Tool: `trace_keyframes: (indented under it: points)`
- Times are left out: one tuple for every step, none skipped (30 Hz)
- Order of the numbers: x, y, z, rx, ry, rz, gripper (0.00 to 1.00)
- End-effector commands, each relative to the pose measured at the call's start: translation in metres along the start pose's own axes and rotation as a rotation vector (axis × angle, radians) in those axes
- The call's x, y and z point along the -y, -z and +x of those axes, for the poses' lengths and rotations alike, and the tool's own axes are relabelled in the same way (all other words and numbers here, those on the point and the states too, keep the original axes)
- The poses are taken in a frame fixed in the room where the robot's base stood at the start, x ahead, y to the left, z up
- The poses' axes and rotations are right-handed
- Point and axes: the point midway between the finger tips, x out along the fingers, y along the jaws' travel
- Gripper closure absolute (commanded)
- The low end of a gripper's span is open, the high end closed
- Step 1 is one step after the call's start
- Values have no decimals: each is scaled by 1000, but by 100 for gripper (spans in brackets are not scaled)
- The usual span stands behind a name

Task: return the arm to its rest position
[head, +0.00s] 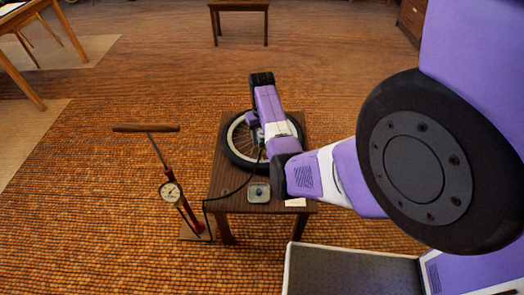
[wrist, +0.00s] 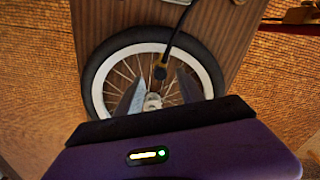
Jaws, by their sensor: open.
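My arm, purple and white, reaches from the right of the head view over a small wooden table (head: 229,178). My gripper (head: 258,136) is low over a spoked wheel (head: 234,150) with a black tyre and white rim lying on that table. In the wrist view my gripper (wrist: 160,88) shows two grey fingers spread apart, one on each side of the hub area. A black hose (wrist: 178,35) with a brass-coloured end comes down between the fingers. Whether the fingers touch the hose end or the wheel (wrist: 97,75), I cannot tell.
A red floor pump (head: 183,203) with a gauge and wooden handle stands left of the table; its hose runs onto the tabletop. A small metal tin (head: 259,192) and a white card (head: 295,202) lie near the front edge. Open floor lies left and behind.

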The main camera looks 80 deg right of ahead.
Motion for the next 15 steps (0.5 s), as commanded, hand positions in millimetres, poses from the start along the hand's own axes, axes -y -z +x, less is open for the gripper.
trace_keyframes:
  points:
    - [0,0,-10,-2,0,0,55]
    - [0,0,-14,-2,0,0,55]
    - [0,0,-20,-2,0,1,55]
    - [0,0,-23,-1,0,1,55]
    - [0,0,-25,-1,0,1,55]
    - [0,0,-29,-1,0,1,55]
    - [0,0,-30,-1,0,1,55]
    - [0,0,-32,-1,0,1,55]
    - [0,0,-33,0,0,1,55]
    - [0,0,-34,1,0,1,55]
    - [0,0,-34,1,0,0,55]
    - [0,0,-34,1,1,0,55]
    - [0,0,-34,1,1,0,55]
    - [0,0,-34,1,1,0,55]
    - [0,0,-34,1,1,0,55]
